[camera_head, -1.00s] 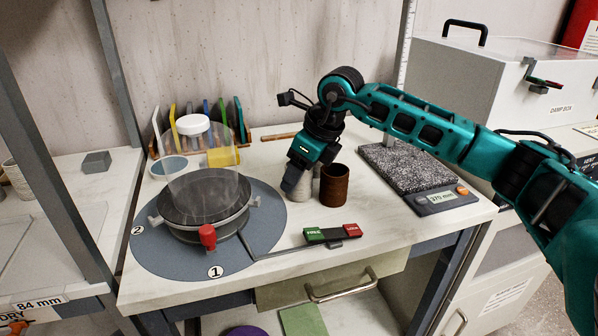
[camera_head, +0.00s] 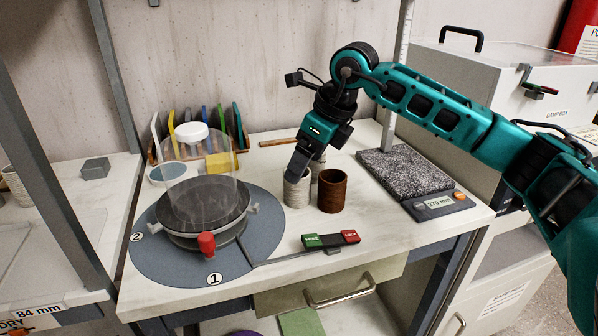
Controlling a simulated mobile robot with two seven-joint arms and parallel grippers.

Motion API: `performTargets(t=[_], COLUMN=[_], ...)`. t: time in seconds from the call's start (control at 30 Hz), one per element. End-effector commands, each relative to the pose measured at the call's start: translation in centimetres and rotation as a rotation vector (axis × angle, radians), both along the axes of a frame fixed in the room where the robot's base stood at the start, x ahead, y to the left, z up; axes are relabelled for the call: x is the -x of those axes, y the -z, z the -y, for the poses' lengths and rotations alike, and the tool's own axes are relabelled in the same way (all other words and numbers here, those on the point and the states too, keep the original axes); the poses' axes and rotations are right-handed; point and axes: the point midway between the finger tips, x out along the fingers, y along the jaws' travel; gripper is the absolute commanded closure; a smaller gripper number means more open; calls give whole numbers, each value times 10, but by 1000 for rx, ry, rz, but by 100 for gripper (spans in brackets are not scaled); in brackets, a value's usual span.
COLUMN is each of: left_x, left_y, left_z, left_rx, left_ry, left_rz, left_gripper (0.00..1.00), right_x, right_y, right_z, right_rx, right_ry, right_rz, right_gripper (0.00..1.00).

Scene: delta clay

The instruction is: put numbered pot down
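A pale, ribbed pot (camera_head: 296,193) stands upright on the white worktop, left of a brown pot (camera_head: 332,191). Another pale pot (camera_head: 318,167) is partly hidden behind them. No number is readable on any pot. My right gripper (camera_head: 294,176) points down at the front pale pot, its tip overlapping the pot's rim in the picture. The fingers are seen edge-on, so their opening and any contact with the rim are unclear. My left gripper is not in view.
A clear-walled round device (camera_head: 205,205) with a red knob sits on a grey disc (camera_head: 170,262) marked 1 and 2. A green-and-red switch bar (camera_head: 331,240) lies in front of the pots. A speckled slab (camera_head: 405,172) with a display stands right.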

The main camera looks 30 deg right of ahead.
Motion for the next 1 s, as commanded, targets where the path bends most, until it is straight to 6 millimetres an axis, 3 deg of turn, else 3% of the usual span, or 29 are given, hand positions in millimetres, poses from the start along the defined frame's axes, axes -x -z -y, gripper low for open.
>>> performTargets(t=[0.13, 0.37, 0.57, 1.0], left_x=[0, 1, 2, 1], left_y=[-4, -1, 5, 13], left_z=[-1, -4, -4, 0], left_rx=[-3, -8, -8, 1], left_ry=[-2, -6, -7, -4], left_rz=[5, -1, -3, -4], left_gripper=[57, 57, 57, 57], right_x=[10, 20, 15, -5], right_y=[-32, -57, -58, -48], right_z=[7, 12, 18, 30], right_rx=[1, 1, 16, 9], right_ry=[1, -1, -109, -728], right_rz=[4, 1, -13, -11], right_gripper=[15, 15, 15, 15])
